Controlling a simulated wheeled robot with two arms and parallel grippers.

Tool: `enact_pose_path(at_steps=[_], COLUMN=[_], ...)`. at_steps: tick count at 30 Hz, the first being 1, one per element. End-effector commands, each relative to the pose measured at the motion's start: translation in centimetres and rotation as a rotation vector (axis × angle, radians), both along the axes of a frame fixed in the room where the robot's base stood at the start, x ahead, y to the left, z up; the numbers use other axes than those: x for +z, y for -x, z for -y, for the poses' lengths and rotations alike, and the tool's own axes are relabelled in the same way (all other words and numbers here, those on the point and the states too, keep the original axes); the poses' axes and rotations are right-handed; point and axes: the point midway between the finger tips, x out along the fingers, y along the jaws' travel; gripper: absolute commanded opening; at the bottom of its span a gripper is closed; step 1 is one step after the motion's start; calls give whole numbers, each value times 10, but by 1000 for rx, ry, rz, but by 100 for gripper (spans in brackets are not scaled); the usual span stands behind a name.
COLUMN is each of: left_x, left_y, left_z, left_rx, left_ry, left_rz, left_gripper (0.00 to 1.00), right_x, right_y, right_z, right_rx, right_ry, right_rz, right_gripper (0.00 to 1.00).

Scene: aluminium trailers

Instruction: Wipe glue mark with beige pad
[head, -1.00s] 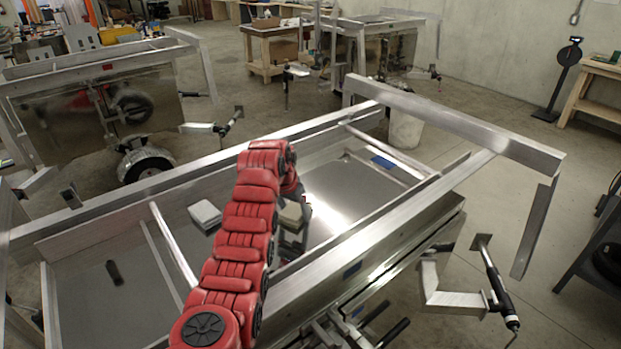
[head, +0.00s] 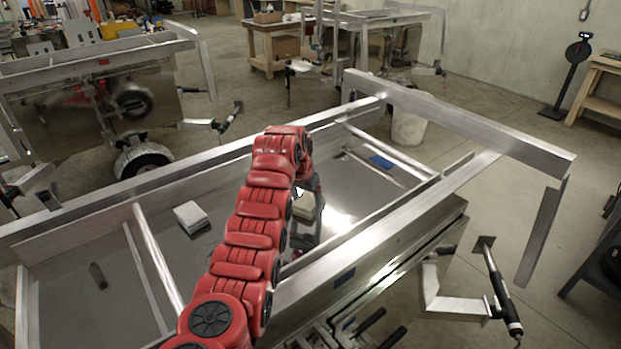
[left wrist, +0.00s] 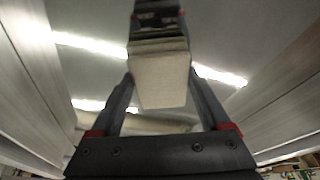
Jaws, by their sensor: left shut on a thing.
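The beige pad (head: 304,207) is in my left gripper (head: 310,215), low inside the near trailer. Most of the gripper is hidden behind my red arm. In the left wrist view the pad (left wrist: 162,80) sits between the two fingers of the left gripper (left wrist: 162,85), which are shut on it. A grey metal floor with bright reflections lies beyond it. I cannot tell whether the pad touches the floor. I cannot make out a glue mark for certain. My right gripper is not in view.
A whitish block (head: 191,216) lies on the trailer floor to the left. A small dark item or mark (head: 98,275) is further left, a blue patch (head: 382,162) to the right. Metal side rails (head: 390,235) and a crossbar (head: 158,258) bound the space around my arm.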

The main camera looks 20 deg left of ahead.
Motion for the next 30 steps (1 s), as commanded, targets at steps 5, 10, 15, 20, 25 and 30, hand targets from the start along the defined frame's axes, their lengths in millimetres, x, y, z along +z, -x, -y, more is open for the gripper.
enact_pose_path(at_steps=[5,10,15,20,25,30], left_x=[26,40,57,70,76,76], left_y=[-1,0,1,3,4,4], left_z=[2,4,6,8,9,9], left_rx=[1,0,1,0,-1,0], left_ry=[-1,0,0,-1,0,0], left_rz=[5,4,8,6,3,3], left_gripper=[18,18,18,18,18,18], right_x=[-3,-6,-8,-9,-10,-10], right_y=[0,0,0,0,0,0], right_z=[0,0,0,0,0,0], right_rx=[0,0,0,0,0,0], right_ry=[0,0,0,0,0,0], right_rz=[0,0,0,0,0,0], right_gripper=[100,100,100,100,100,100])
